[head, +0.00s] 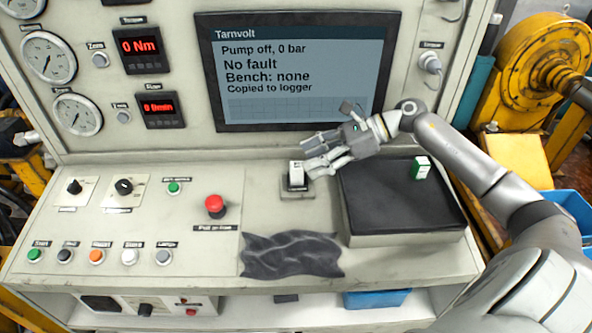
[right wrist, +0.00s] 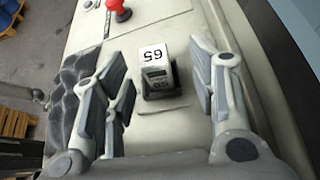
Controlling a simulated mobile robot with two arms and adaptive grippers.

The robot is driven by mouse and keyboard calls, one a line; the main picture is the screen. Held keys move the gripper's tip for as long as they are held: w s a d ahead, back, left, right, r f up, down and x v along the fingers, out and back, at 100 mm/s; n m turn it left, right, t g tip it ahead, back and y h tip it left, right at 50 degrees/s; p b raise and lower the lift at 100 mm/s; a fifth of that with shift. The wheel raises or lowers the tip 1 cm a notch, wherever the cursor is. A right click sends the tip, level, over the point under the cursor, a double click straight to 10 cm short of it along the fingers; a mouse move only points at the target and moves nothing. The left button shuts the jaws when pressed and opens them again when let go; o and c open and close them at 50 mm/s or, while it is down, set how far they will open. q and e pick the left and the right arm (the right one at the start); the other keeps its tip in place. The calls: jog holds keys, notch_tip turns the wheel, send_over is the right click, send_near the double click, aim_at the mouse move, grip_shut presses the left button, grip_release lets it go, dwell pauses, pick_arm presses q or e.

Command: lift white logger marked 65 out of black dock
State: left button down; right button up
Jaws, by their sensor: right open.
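The white logger (head: 296,172) stands upright in its black dock (head: 297,187) on the console's sloped panel, left of the black mat. In the right wrist view the white logger (right wrist: 153,56) shows its top marked 65, and the dark dock (right wrist: 158,82) with a small display shows around its lower part. My right gripper (head: 318,155) reaches in from the right, beside and above the logger. In the right wrist view its open fingers (right wrist: 162,85) stand on both sides of the logger, apart from it. My left gripper is not in view.
A green and white block (head: 421,168) stands on the black mat (head: 390,205) to the right. A crumpled dark cloth (head: 290,256) lies in front of the dock. A red stop button (head: 214,204) stands to the left. The screen (head: 292,75) rises behind and reads "Copied to logger".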

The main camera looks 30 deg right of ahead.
aim_at(297, 165)
jog(key=shift+w+a+f+p, duration=0.15)
jog(key=shift+a+p, duration=0.6)
jog(key=shift+p, duration=0.05)
jog(key=p+x, duration=0.1)
jog(key=x, duration=0.2)
jog(key=shift+f, duration=0.1)
jog(key=shift+a+f, duration=0.15)
jog(key=shift+f, duration=0.1)
grip_shut()
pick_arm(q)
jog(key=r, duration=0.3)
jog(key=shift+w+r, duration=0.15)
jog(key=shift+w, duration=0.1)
pick_arm(e)
jog(key=shift+r, duration=0.1)
